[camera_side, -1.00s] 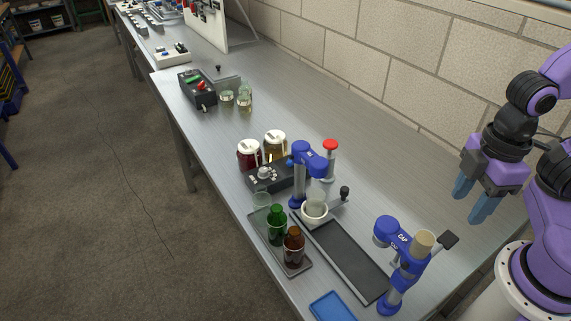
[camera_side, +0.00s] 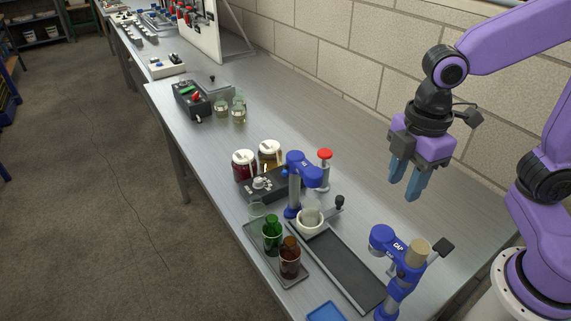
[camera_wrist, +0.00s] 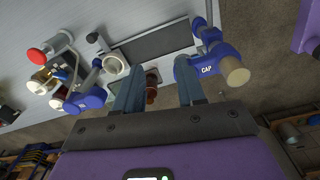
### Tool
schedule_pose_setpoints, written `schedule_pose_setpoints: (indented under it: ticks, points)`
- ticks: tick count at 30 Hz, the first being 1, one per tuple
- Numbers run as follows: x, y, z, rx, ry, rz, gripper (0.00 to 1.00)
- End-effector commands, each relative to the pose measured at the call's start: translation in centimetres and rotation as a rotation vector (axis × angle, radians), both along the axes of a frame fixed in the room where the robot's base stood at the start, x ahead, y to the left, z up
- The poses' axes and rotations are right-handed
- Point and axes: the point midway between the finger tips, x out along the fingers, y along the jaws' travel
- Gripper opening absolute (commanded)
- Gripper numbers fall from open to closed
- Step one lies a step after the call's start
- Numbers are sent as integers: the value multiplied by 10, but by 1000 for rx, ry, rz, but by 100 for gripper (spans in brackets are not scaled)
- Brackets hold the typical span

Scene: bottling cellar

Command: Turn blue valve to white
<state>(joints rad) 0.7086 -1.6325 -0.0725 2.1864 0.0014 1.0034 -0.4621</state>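No part can be clearly made out as the blue valve. A blue head on a post (camera_side: 303,168) stands mid-bench; in the wrist view it is at the left (camera_wrist: 86,102). A small blue piece beside it is too small to identify. A white board (camera_side: 202,32) at the far end carries small red and dark parts, too small to tell apart. My gripper (camera_side: 404,190) hangs in the air above the bench's wall side, right of the blue head and well apart from it. Its fingers also show in the wrist view (camera_wrist: 160,94), apart, with nothing held between them.
A blue capping stand (camera_side: 390,243) is at the near right. A dark tray (camera_side: 346,262), a green bottle (camera_side: 272,230), a brown bottle (camera_side: 290,258) and a white cup (camera_side: 308,223) stand close together. A red-topped post (camera_side: 325,155) is behind the blue head.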

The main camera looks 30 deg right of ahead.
Motion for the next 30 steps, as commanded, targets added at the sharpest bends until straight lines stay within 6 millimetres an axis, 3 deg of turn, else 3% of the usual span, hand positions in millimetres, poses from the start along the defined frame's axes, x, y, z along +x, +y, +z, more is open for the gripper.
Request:
schedule_pose_setpoints:
  ticks: [1, 6, 14, 24, 30]
  points:
    - [20, 11, 3, -4, 1, 46, 39]
    - [83, 36, 9, -11, -1, 225, 39]
    - [180, 56, 9, -19, -1, 497, 39]
    - [295, 45, -8, -25, 4, 849, 39]
    - [335, 28, -19, -25, 3, 1001, 39]
